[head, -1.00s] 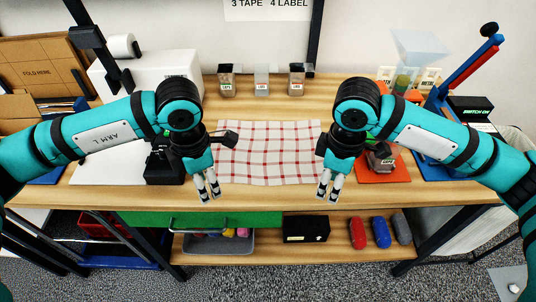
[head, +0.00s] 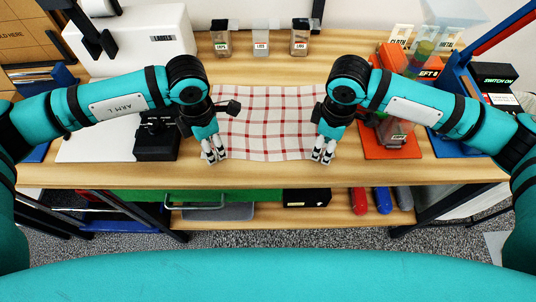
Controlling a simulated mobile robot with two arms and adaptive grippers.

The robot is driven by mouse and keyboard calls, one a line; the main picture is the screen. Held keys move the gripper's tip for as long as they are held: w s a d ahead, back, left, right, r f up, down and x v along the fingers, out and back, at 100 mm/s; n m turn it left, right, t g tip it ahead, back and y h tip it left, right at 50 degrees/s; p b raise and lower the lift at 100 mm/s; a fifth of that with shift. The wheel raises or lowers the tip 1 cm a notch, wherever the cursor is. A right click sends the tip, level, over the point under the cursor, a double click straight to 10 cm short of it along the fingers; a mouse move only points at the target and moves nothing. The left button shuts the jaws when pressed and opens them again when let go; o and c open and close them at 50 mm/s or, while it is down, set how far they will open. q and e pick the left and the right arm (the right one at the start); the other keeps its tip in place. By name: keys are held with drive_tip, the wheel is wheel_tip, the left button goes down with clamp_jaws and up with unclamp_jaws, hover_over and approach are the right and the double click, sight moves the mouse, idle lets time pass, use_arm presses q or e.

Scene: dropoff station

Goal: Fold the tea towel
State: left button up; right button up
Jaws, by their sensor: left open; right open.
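The tea towel (head: 265,122), white with a red check, lies spread flat on the wooden table in the middle of the head view. Its surface is slightly wavy. My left gripper (head: 215,157) is open at the towel's near left corner. My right gripper (head: 322,156) is open at the near right corner. Both have fingers pointing down. I cannot tell whether the fingertips touch the cloth. Nothing shows between either pair of fingers. My arms hide parts of the towel's left and right edges.
Several labelled jars (head: 261,38) stand behind the towel. A black device (head: 157,138) is close on the left. An orange mat (head: 392,142) with a jar lies close on the right. A white machine (head: 130,40) stands at the back left. The table's front strip (head: 265,174) is clear.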

use_arm(q)
drive_tip(key=shift+s+f, duration=0.1)
drive_tip(key=shift+s, duration=0.05)
use_arm(e)
drive_tip(key=shift+s+f, duration=0.15)
use_arm(q)
drive_tip(key=shift+f, duration=0.15)
use_arm(e)
drive_tip(key=shift+f, duration=0.15)
use_arm(q)
drive_tip(key=shift+f, duration=0.15)
clamp_jaws()
use_arm(e)
drive_tip(key=shift+f, duration=0.1)
clamp_jaws()
drive_tip(key=shift+s, duration=0.1)
use_arm(q)
drive_tip(key=shift+s+a, duration=0.1)
use_arm(e)
drive_tip(key=shift+d+f, duration=0.1)
drive_tip(key=shift+d, duration=0.05)
